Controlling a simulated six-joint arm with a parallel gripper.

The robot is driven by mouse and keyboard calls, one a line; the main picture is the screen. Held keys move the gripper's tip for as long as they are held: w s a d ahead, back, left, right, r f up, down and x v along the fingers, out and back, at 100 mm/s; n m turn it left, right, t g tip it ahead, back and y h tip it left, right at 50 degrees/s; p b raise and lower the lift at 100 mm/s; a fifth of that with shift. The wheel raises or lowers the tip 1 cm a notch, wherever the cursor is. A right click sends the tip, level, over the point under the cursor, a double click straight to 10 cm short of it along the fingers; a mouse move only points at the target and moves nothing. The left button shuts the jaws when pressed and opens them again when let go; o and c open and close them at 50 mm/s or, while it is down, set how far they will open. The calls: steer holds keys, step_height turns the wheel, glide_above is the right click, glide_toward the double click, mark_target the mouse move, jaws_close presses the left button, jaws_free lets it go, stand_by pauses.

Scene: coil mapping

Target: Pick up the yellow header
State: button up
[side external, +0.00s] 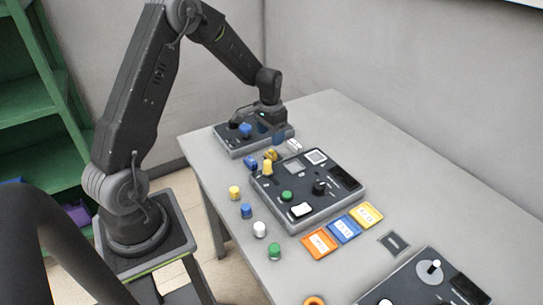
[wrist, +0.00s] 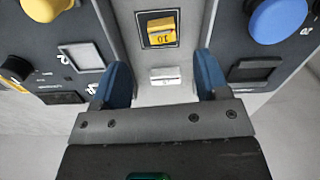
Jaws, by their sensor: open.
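The yellow header (wrist: 161,30) is a small block marked with a number. In the wrist view it sits on a dark square patch on the grey table, at the top middle, beyond my fingertips. In the side view a small yellow piece (side external: 271,155), which looks like the same header, lies between two panel boxes. My gripper (wrist: 160,64) is open, with blue fingers wide apart and nothing held. A white block (wrist: 165,76) lies on the table and shows in the gap between the fingers. In the side view my gripper (side external: 278,138) hangs low near the white block (side external: 294,146).
A panel box (side external: 335,200) with a yellow knob (side external: 267,167) stands on one side. A box with a blue knob (side external: 245,130) stands on the other, leaving a narrow lane. A blue block (side external: 250,162) lies near the header. Coloured knobs and labelled tiles (side external: 343,229) lie nearer.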

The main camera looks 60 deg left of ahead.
mark_target(269, 154)
steer(key=f, duration=0.7)
steer(key=shift+s+f, duration=0.2)
steer(key=shift+f, duration=0.05)
steer(key=c, duration=1)
steer(key=shift+r, duration=0.1)
